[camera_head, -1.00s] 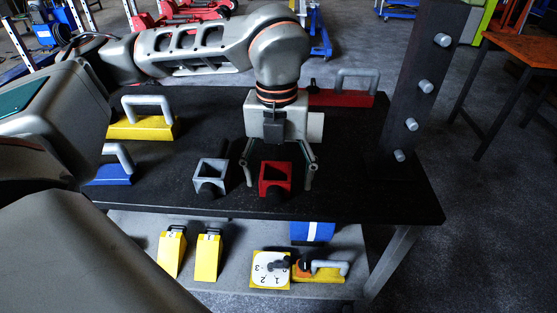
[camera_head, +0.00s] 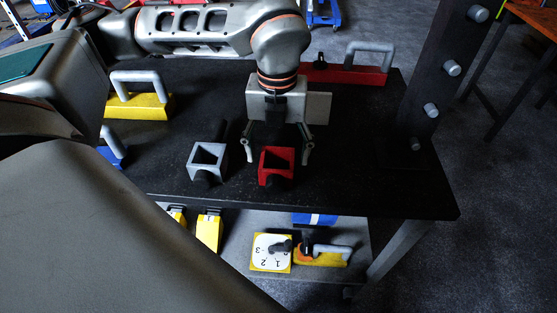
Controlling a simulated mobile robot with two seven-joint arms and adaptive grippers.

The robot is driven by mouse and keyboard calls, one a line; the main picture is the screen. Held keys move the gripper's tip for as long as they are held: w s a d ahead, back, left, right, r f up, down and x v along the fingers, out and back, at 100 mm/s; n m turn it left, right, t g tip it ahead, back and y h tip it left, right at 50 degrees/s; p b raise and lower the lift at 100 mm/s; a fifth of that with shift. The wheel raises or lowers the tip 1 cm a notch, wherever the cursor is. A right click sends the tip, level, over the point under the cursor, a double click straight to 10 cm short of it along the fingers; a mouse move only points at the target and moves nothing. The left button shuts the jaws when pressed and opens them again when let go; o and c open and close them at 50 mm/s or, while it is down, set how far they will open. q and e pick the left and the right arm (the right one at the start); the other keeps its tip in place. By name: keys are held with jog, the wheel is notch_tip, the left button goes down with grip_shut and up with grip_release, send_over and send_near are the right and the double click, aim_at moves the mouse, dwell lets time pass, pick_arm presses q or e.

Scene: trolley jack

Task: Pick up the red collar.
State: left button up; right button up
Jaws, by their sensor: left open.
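The red collar (camera_head: 277,166), a square open-topped ring, sits on the black table top near its front edge. A grey collar (camera_head: 207,161) of the same shape stands to its left. My left gripper (camera_head: 277,155) comes down from behind the red collar and is open. Its two fingers show on the left and right of the collar, with a gap on each side. I cannot tell whether the fingertips are level with the collar or behind it. My right gripper is not in view.
On the black table (camera_head: 375,195) stand a yellow block (camera_head: 140,107) and a red block (camera_head: 345,75), both with grey handles. A dark post with grey pegs (camera_head: 431,110) rises at the right. A lower shelf (camera_head: 238,250) holds yellow wedges and a dial plate (camera_head: 271,253).

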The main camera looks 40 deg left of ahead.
pick_arm(q)
notch_tip(320, 180, down, 2)
jog(key=shift+f, duration=0.1)
jog(key=c, duration=1.6)
jog(key=shift+c, duration=0.3)
jog(key=shift+w+r, duration=0.1)
jog(key=shift+r, duration=0.1)
